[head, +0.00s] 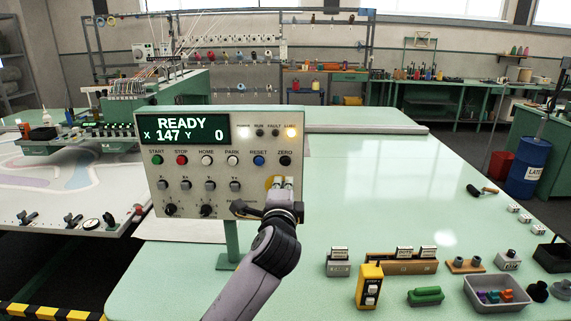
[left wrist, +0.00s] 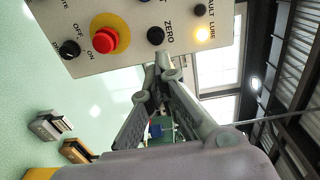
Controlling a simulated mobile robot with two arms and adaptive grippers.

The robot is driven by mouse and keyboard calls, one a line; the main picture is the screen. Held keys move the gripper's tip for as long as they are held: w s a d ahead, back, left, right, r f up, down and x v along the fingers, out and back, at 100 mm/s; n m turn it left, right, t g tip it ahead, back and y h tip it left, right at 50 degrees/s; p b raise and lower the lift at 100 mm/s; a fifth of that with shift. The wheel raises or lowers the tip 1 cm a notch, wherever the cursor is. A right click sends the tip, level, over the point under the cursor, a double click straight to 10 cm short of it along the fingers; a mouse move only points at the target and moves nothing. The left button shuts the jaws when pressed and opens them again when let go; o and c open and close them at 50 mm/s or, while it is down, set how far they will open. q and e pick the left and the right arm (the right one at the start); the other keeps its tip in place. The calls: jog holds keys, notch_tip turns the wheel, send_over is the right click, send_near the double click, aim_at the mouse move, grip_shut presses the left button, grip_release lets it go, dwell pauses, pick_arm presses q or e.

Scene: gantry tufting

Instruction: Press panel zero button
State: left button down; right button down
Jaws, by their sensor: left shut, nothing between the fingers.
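The control panel (head: 222,138) stands upright on a post on the green table. Its display (head: 183,130) reads READY, X 147, Y 0. The black ZERO button (head: 285,160) is at the right end of the button row. It also shows in the left wrist view (left wrist: 155,36), beside its ZERO label. My left gripper (head: 284,184) is shut and empty, its fingertips just below the ZERO button in the head view. In the left wrist view its fingertips (left wrist: 163,64) are near the button, with a visible gap in the picture; contact is not shown. My right gripper is not in view.
A red mushroom button on a yellow disc (left wrist: 110,38) is close beside the ZERO button; my gripper mostly hides it in the head view. The blue RESET button (head: 258,160) is to the left.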

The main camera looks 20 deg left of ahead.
pick_arm(q)
jog(key=p, duration=0.3)
send_near(285, 156)
jog(key=x, duration=0.4)
jog(key=shift+w+d+f, duration=0.1)
jog(key=shift+w+f, duration=0.35)
jog(key=shift+w, duration=0.45)
jog(key=shift+w+a, duration=0.35)
jog(key=shift+w, duration=0.2)
jog(key=shift+b, duration=0.3)
jog(key=shift+r, duration=0.35)
jog(key=shift+w+a, duration=0.1)
jog(key=shift+r, duration=0.1)
